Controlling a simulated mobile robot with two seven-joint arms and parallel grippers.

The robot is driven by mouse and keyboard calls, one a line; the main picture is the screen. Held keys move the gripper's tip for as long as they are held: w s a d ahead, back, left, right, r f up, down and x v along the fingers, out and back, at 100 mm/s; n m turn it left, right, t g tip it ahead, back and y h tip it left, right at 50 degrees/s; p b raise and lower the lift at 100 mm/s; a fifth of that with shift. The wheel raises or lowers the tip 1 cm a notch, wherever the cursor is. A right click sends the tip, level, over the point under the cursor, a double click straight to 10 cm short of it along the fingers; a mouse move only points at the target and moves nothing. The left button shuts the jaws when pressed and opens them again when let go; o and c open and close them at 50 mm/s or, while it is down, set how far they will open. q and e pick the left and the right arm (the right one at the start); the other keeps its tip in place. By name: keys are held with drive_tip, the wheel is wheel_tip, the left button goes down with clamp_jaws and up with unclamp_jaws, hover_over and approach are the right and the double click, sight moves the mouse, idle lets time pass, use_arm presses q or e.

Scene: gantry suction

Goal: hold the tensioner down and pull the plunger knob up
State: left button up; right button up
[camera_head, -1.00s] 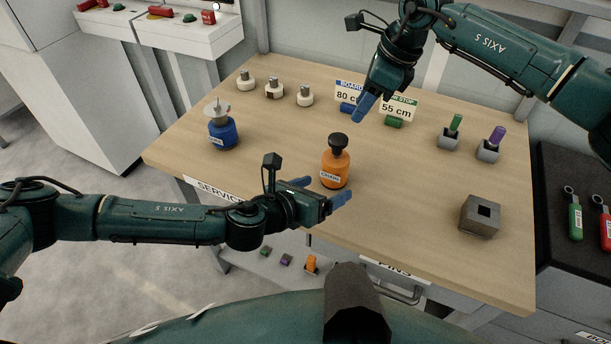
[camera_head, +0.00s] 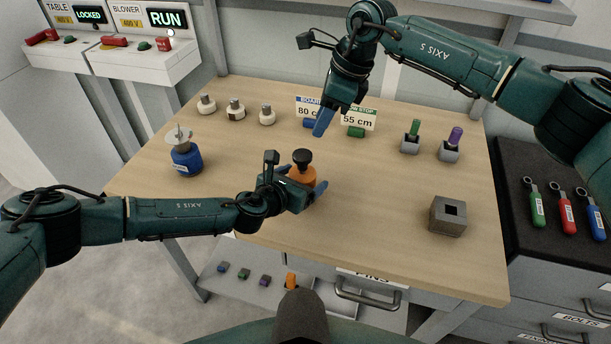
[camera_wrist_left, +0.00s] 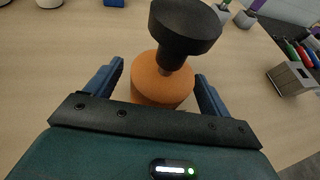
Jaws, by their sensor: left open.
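The orange tensioner body (camera_head: 309,174) stands upright on the table, with the black plunger knob (camera_head: 302,157) on top. In the left wrist view the knob (camera_wrist_left: 186,27) sits on a short stem above the orange body (camera_wrist_left: 160,84). My left gripper (camera_head: 301,180) is open, with one blue finger on each side of the orange body. Contact cannot be told, and the lower body is hidden behind the gripper. My right gripper (camera_head: 322,124) hangs above the back of the table, pointing down, apart from the knob. Its blue fingers overlap in this view.
A blue device with a metal disc top (camera_head: 186,160) stands at the left. White-bodied knobs (camera_head: 236,110) line the back left. Sign cards (camera_head: 358,118), small pin holders (camera_head: 410,144) and a grey block (camera_head: 447,216) stand rightward. The table's front middle is clear.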

use_arm(q)
drive_tip(key=shift+x, duration=0.95)
drive_tip(key=shift+c, duration=0.3)
drive_tip(key=shift+c, duration=1.3)
drive_tip(key=c, duration=1.3)
drive_tip(key=shift+c, duration=0.2)
